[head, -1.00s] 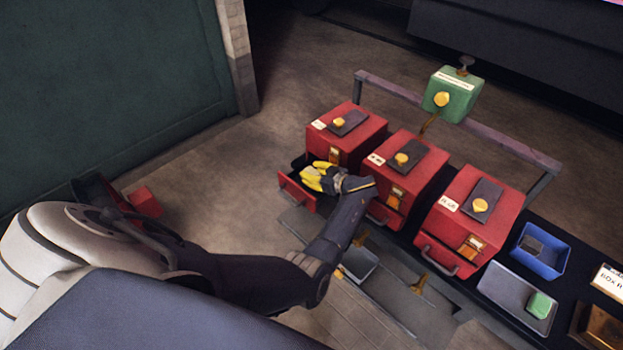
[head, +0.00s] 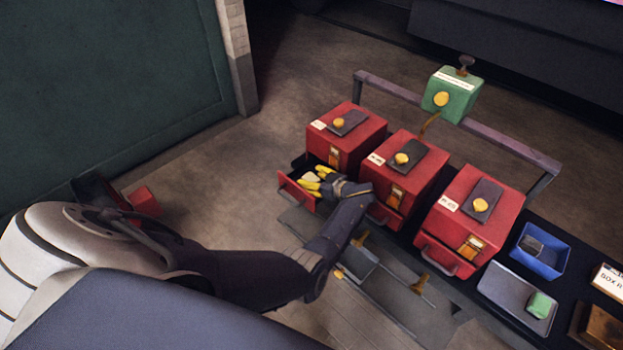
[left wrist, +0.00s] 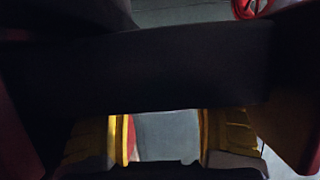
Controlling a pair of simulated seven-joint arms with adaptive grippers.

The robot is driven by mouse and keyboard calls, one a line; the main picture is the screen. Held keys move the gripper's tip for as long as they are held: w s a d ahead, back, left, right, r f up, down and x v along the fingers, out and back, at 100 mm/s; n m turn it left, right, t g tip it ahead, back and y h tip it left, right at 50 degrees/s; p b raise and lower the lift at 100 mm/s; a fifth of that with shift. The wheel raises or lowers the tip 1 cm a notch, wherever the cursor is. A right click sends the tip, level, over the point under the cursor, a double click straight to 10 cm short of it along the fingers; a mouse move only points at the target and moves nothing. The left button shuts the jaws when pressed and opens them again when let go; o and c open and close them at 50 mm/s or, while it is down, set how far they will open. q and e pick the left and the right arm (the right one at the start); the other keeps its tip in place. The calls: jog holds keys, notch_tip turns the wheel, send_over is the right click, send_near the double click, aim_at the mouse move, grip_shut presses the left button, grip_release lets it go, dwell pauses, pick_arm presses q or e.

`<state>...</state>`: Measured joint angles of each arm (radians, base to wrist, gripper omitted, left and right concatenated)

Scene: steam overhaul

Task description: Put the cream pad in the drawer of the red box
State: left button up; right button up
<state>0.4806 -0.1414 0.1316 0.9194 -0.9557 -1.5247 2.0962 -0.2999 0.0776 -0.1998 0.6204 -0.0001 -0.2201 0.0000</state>
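The leftmost red box (head: 352,150) has its drawer (head: 297,193) pulled out toward the front left. The cream pad (head: 311,177) shows as a small pale patch at the drawer, by the yellow fingertips. My left gripper (head: 318,182) reaches over the drawer from the right and hides part of its inside. In the left wrist view its yellow fingers (left wrist: 160,140) stand apart, with a grey surface and a thin red strip between them. Whether the pad rests on the drawer floor is hard to tell. My right gripper is not in view.
Two more red boxes stand to the right, the middle one (head: 408,170) and the right one (head: 462,222). A green box (head: 453,92) sits behind on the rail. A blue tray (head: 557,262) and a grey tray (head: 497,284) with a green block (head: 541,304) lie at the right.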

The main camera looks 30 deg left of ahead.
aim_at(310, 177)
pick_arm(q)
jog(key=shift+r, duration=0.15)
jog(key=shift+v, duration=2)
